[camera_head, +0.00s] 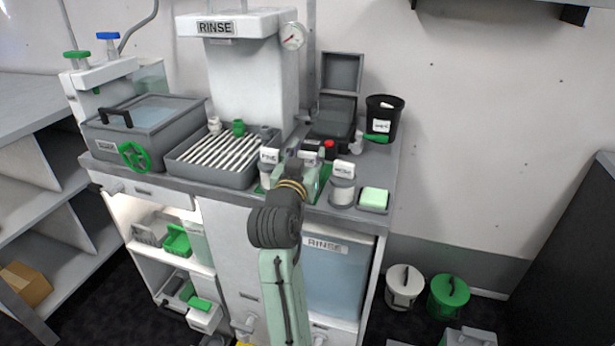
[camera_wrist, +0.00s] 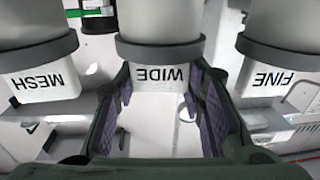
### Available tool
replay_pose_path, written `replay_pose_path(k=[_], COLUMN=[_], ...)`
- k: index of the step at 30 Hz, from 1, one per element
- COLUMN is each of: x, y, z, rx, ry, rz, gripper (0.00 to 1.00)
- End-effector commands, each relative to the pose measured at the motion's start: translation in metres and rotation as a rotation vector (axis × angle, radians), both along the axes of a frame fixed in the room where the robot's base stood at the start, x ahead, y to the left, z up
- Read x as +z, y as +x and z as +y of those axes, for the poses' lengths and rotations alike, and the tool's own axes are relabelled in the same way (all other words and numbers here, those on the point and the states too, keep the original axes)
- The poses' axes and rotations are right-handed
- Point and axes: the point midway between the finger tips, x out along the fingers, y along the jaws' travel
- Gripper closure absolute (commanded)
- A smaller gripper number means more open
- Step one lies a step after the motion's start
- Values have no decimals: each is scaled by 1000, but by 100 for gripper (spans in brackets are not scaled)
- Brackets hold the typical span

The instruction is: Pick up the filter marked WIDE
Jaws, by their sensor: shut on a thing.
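The WIDE filter (camera_wrist: 160,30) is a white cylinder with a grey band and a white tab reading WIDE, upside down in the wrist view. My gripper (camera_wrist: 160,88) has its two purple-padded fingers at either side of that tab and is shut on it. In the head view my gripper (camera_head: 306,172) is at the counter's front edge, and my arm hides most of the WIDE filter. The FINE filter (camera_wrist: 275,50) and the MESH filter (camera_wrist: 40,55) stand on either side. In the head view FINE (camera_head: 269,156) is left and MESH (camera_head: 343,188) is right.
A ribbed grey tray (camera_head: 213,158) and a lidded grey tank (camera_head: 145,122) stand left on the counter. A green sponge (camera_head: 374,198) lies right of MESH. A black bin (camera_head: 382,118) and an open dark case (camera_head: 335,110) stand behind. A white RINSE machine (camera_head: 245,70) rises at the back.

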Motion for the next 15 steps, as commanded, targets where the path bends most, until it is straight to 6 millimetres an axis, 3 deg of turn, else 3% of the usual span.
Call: replay_pose_path(k=[3, 15], x=[0, 7], y=[0, 0], z=[0, 0], rx=[0, 0], ry=[0, -1], rz=[0, -3], gripper=[100, 100])
